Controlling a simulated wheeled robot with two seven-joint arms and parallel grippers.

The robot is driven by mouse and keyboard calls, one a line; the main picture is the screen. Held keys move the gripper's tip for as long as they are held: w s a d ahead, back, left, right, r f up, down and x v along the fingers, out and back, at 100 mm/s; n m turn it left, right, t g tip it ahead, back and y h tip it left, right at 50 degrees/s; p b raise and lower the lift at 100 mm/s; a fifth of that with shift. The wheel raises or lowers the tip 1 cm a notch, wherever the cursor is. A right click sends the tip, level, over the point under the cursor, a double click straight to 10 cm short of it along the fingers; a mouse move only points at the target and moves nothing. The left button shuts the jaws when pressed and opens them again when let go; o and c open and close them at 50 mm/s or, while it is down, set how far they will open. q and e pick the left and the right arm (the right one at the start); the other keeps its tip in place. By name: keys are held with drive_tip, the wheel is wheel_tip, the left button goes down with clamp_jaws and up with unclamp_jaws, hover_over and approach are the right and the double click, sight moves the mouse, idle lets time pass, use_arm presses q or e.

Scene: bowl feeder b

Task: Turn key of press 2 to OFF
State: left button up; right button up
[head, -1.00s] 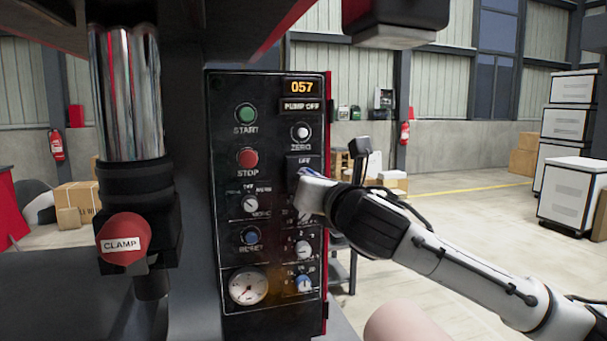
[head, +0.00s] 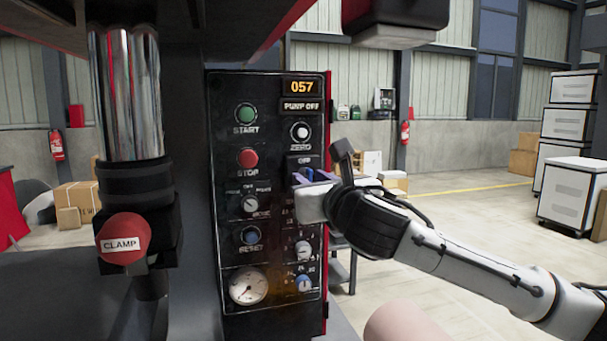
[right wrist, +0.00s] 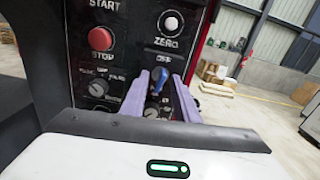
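The press control panel (head: 222,215) is black with a red side. Its key switch (right wrist: 155,88) shows blue under an OFF label in the right wrist view; in the head view my right gripper mostly hides it. My right gripper (head: 310,176) is at the panel's right side. In the right wrist view its two purple fingers (right wrist: 160,92) are apart, with the switch between them. I cannot tell whether they touch it. The key's exact setting is unclear. No press number is readable. My left gripper is not in view.
Near the key are the white ZERO knob (head: 300,131), red STOP button (head: 248,158), green START button (head: 246,113) and a mode selector (head: 250,204). A gauge (head: 248,286) sits below. The displays read 057 and PUMP OFF. A red CLAMP knob (head: 123,239) stands left.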

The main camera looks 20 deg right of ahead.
drive_tip(key=shift+s, duration=0.1)
drive_tip(key=s, duration=0.7)
drive_tip(key=shift+d, duration=0.1)
idle(0.4)
